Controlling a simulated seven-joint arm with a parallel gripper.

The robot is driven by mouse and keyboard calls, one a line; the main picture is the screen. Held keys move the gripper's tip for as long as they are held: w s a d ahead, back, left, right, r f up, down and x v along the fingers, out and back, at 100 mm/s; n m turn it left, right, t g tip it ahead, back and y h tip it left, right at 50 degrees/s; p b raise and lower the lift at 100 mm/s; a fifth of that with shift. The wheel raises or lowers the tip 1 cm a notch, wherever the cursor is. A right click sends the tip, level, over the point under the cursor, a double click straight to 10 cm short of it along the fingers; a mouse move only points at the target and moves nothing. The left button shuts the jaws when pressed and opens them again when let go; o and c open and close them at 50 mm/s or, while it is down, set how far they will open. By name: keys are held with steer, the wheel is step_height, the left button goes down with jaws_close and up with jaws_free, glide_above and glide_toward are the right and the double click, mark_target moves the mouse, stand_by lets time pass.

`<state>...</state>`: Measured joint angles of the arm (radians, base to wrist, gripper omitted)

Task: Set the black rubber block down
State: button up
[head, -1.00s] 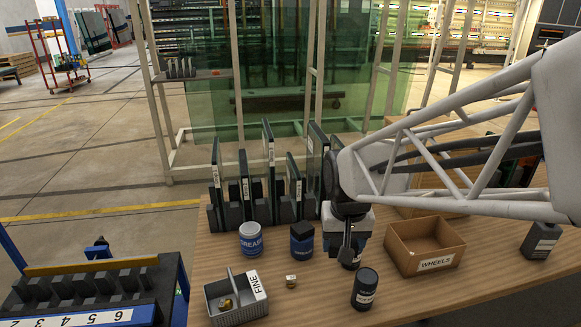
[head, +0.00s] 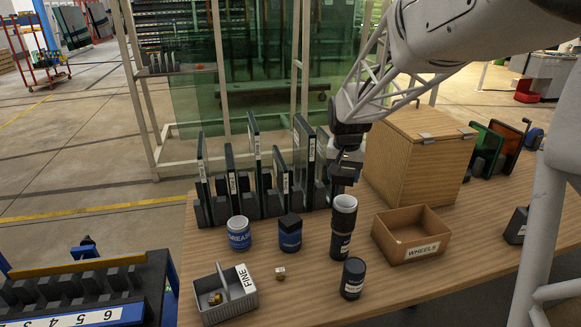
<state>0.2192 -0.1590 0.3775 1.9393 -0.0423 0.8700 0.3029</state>
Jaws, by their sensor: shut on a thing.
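My gripper (head: 344,181) is above the tabletop, just behind and above a tall black tumbler (head: 342,228). Its jaws are shut on a small dark piece, which I take to be the black rubber block (head: 341,188). The block is hard to tell from the dark fingers, and part of it is hidden. I cannot tell whether it is clear of the rack panels behind it. A blue jar (head: 290,237) with an angular black top stands to the left of the tumbler.
An open WHEELS box (head: 411,235) and a lidded wooden box (head: 418,158) are at the right. Upright panels (head: 231,178) stand behind.

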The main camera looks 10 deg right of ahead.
steer(key=w+d+f+m, duration=0.2)
steer(key=w+d, duration=0.6)
steer(key=w, duration=0.1)
steer(key=m, duration=0.1)
glide_above(360, 211)
step_height(360, 211, down, 14)
steer(key=shift+s+a+f, duration=0.15)
steer(key=shift+f, duration=0.1)
steer(key=shift+f, duration=3.05)
steer(key=shift+f, duration=1.85)
steer(key=shift+f, duration=0.15)
